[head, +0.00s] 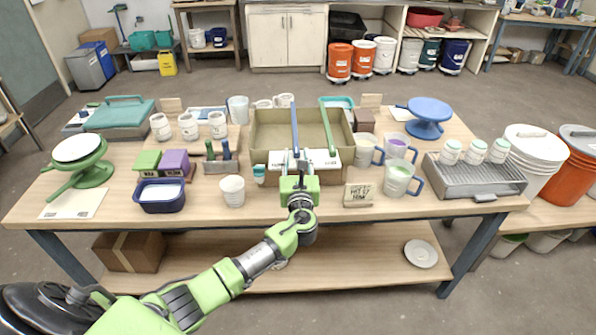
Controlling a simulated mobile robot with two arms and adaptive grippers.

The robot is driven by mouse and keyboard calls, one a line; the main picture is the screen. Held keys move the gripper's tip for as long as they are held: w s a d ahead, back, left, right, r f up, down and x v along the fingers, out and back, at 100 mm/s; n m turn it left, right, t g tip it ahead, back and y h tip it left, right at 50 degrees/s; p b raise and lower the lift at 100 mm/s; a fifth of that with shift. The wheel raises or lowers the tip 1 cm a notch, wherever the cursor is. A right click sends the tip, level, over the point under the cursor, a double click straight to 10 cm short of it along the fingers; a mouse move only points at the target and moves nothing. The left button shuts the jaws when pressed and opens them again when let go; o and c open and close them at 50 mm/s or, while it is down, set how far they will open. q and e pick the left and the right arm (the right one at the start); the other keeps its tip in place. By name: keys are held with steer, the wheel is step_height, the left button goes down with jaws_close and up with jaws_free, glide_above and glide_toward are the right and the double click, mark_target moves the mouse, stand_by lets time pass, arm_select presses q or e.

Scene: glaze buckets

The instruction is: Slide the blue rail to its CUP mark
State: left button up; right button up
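The blue rail (294,125) lies front to back across the tan open box (268,117) in the middle of the table. A green rail (328,128) lies across the same box, to the right of the blue one. A white marked strip (319,156) runs along the box's front edge; its lettering is too small to read, so I cannot pick out the CUP mark. My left gripper (297,163) is at the front end of the blue rail and covers part of the strip. Its fingers are too small to tell whether they are shut on the rail. My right gripper is out of view.
Right of the box stand glass mugs (399,181) and a small sign (358,195). Left of it are a white cup (232,190), a tool holder (221,163) and a dark blue tub (161,196). The table's front edge near my arm is mostly clear.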

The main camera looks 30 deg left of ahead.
arm_select(q)
steer(key=v, duration=0.8)
steer(key=s+f+n+g+h, duration=0.1)
steer(key=s+f+n+g, duration=0.1)
steer(key=f, duration=0.8)
steer(key=s+f+n+g+h, duration=0.2)
steer(key=f, duration=0.7)
steer(key=s+d+f+n+g+h+b, duration=0.15)
steer(key=s+f+n, duration=0.25)
steer(key=s+f, duration=0.5)
steer(key=s+f+n+g+h+p, duration=0.1)
steer(key=s+f+n+g, duration=0.35)
steer(key=f, duration=0.85)
steer(key=s+d+f+n+g+h, duration=0.1)
steer(key=s+f+n, duration=0.4)
steer(key=s, duration=0.7)
steer(key=s+d+f+n+g+h+b, duration=0.1)
steer(key=s+f+n, duration=0.4)
steer(key=s, duration=0.7)
steer(key=s+d+f+n+g+h, duration=0.1)
steer(key=s+d+f+n, duration=0.4)
steer(key=s, duration=0.8)
step_height(320, 180, down, 2)
steer(key=shift+f+g+h, duration=0.1)
steer(key=shift+g+h, duration=0.25)
steer(key=shift+g, duration=0.35)
